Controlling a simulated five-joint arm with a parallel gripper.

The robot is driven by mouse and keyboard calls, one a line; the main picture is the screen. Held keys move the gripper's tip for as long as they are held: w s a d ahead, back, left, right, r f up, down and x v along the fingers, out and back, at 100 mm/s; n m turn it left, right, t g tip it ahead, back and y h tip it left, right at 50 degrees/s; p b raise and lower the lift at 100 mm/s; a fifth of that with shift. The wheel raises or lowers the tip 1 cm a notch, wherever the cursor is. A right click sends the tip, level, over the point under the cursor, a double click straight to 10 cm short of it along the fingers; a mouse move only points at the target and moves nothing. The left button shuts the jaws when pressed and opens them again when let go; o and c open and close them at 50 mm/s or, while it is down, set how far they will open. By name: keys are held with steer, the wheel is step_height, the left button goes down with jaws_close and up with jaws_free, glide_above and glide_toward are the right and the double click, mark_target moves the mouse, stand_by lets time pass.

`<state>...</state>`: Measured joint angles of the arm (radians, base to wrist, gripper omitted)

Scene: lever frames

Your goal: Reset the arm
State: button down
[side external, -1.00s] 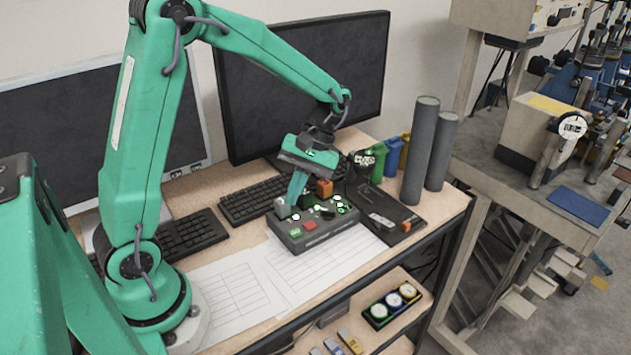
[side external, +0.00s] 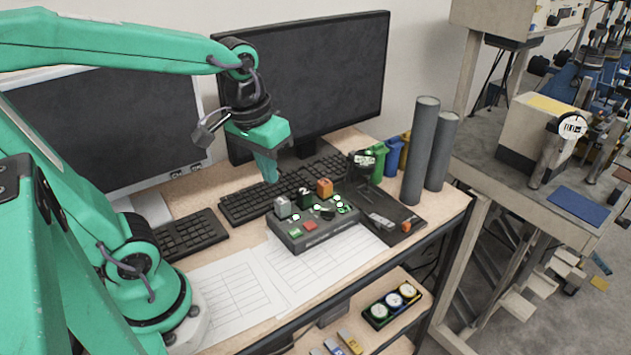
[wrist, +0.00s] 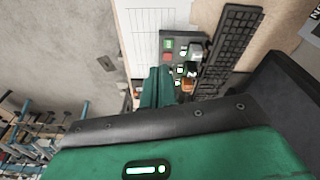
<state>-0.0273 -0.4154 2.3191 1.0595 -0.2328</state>
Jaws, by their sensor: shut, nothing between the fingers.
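My gripper (side external: 272,180) is shut and empty, pointing down in the air above the keyboard, up and to the left of the control box. Its green fingers also show in the wrist view (wrist: 157,72). The dark control box (side external: 312,235) lies on the desk with a grey block (side external: 282,207), a dark block marked 2 (side external: 305,197) and an orange block (side external: 324,187) along its back edge. Red and green buttons and lit green marks are on its top. The gripper appears clear of the box.
Two monitors (side external: 318,85) stand behind the keyboards (side external: 185,236). Paper sheets (side external: 235,285) lie in front. Two tall grey cylinders (side external: 420,150), small coloured bins (side external: 379,163) and a dark tray (side external: 385,212) are at the right. A lower shelf holds round gauges (side external: 392,304).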

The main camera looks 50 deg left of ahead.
steer(key=s+m+t, duration=0.1)
steer(key=s+r+m+t, duration=0.1)
steer(key=s+m+t, duration=0.1)
steer(key=shift+s+d+r+t, duration=0.1)
steer(key=shift+d+r+t, duration=0.2)
steer(key=shift+d+r, duration=0.1)
